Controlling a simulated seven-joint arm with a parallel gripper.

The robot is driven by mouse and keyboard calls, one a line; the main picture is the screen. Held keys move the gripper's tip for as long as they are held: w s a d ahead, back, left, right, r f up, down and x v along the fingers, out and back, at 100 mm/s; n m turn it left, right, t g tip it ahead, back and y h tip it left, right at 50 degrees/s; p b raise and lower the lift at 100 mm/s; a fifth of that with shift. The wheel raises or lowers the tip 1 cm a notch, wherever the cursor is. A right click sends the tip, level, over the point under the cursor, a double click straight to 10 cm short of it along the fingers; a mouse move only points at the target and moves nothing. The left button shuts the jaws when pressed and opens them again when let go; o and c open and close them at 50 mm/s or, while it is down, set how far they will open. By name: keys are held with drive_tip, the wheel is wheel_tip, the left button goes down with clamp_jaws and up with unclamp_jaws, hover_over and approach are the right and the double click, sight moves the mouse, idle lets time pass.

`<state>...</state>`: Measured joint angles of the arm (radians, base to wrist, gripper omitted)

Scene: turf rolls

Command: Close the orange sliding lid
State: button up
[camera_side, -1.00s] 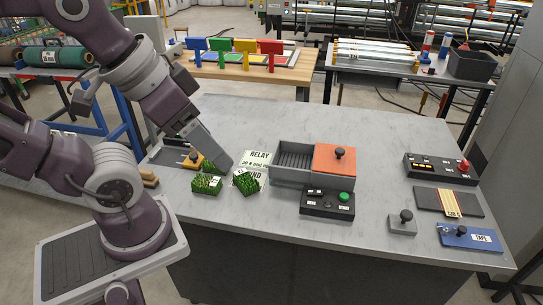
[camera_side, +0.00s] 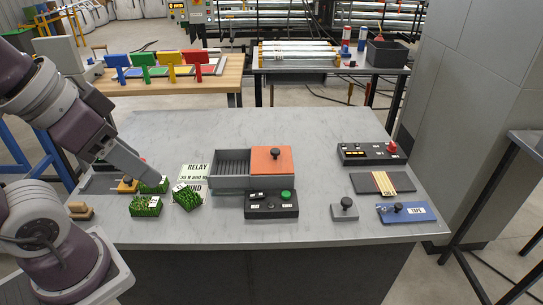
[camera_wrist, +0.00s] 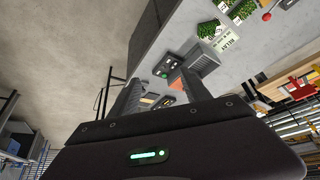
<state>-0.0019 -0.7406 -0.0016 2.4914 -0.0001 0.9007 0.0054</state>
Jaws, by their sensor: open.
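The orange sliding lid (camera_side: 265,164) covers the right part of a grey box (camera_side: 229,183) on the grey table. It has a black knob (camera_side: 276,153) on top. The left part of the box is uncovered and shows a ribbed inside. My gripper (camera_side: 156,180) is left of the box, above the turf rolls and apart from the lid. In the wrist view, the two fingers of my gripper (camera_wrist: 161,92) are spread with nothing between them. The grey box (camera_wrist: 204,63) and a small part of the orange lid (camera_wrist: 177,82) show beyond them, partly hidden by a finger.
Several turf rolls (camera_side: 146,206) lie below my gripper. A RELAY sign (camera_side: 194,176) lies between them and the box. A black control box (camera_side: 271,205) with a green button stands before the box. A knobbed grey block (camera_side: 344,209) and blue tape plate (camera_side: 406,213) are at right.

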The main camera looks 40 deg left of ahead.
drive_tip(key=shift+m+g, duration=0.3)
drive_tip(key=shift+m, duration=0.3)
drive_tip(key=w+r, duration=0.1)
drive_tip(key=w, duration=0.1)
drive_tip(key=w+r, duration=0.1)
drive_tip(key=w, duration=0.2)
drive_tip(key=w+r, duration=0.1)
drive_tip(key=w, duration=0.2)
drive_tip(key=shift+r, duration=0.1)
drive_tip(key=c, duration=0.7)
drive_tip(key=shift+m, duration=0.6)
drive_tip(key=w, duration=0.7)
drive_tip(key=shift+a+r, duration=0.2)
drive_tip(key=shift+r, duration=0.1)
clamp_jaws()
drive_tip(key=m+g+h, duration=0.2)
drive_tip(key=m, duration=0.2)
hover_over(286, 156)
drive_tip(key=s, duration=0.1)
wheel_tip(286, 156, down, 14)
drive_tip(key=x, duration=0.3)
drive_tip(key=s+a+x, duration=0.1)
drive_tip(key=x, duration=0.6)
drive_tip(key=shift+s+a+f, duration=0.25)
drive_tip(key=shift+s+f, duration=0.1)
drive_tip(key=shift+f, duration=0.1)
drive_tip(key=shift+s+a, duration=0.3)
drive_tip(key=shift+s, duration=0.3)
